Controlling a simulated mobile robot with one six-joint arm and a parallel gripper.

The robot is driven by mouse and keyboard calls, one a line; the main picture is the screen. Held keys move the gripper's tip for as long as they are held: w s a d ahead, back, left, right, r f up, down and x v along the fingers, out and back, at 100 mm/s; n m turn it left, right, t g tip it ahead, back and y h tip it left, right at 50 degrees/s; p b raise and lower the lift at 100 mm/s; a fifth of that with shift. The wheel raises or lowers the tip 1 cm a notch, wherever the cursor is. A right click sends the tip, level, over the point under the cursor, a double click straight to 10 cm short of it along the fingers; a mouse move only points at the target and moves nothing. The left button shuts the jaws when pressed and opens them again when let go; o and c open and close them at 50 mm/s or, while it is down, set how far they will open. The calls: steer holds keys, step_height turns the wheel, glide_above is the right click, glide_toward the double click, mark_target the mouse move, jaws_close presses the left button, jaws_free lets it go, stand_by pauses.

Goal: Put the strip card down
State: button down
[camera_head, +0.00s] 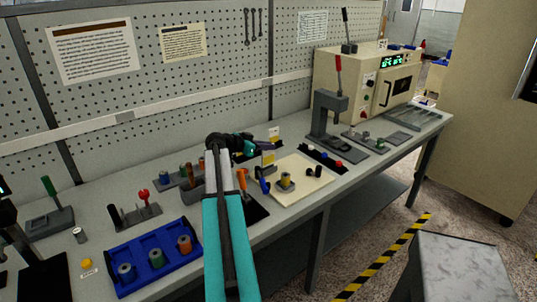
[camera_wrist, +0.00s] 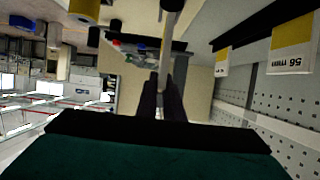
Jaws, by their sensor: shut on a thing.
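My gripper (camera_wrist: 165,92) is shut on the strip card (camera_wrist: 166,45), which shows in the wrist view as a thin, pale, edge-on strip between the fingertips. In the head view my gripper (camera_head: 262,146) is above the middle of the bench and points right. A white-and-yellow card (camera_head: 268,158) shows at its fingertips there, apparently the held one. Two other yellow-and-white cards (camera_wrist: 291,45) (camera_wrist: 222,61) stand at a dark bar (camera_wrist: 245,28) on the wall side in the wrist view, which is upside down. Whether the held card touches anything is hidden.
A cream board (camera_head: 310,185) with a spool (camera_head: 286,182) lies right of my gripper. A blue tray (camera_head: 155,260) with several spools lies at the front left. A grey lever press (camera_head: 330,125) and a cream oven (camera_head: 365,80) stand farther right. The pegboard wall (camera_head: 215,60) runs behind.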

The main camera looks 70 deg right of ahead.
mark_target(268, 166)
steer(key=shift+f+p, duration=0.6)
steer(key=shift+f, duration=1.25)
steer(key=shift+f, duration=0.15)
steer(key=c, duration=1.9)
jaws_free()
steer(key=shift+r, duration=0.2)
steer(key=b+v, duration=0.4)
steer(key=v, duration=0.8)
steer(key=shift+f, duration=0.15)
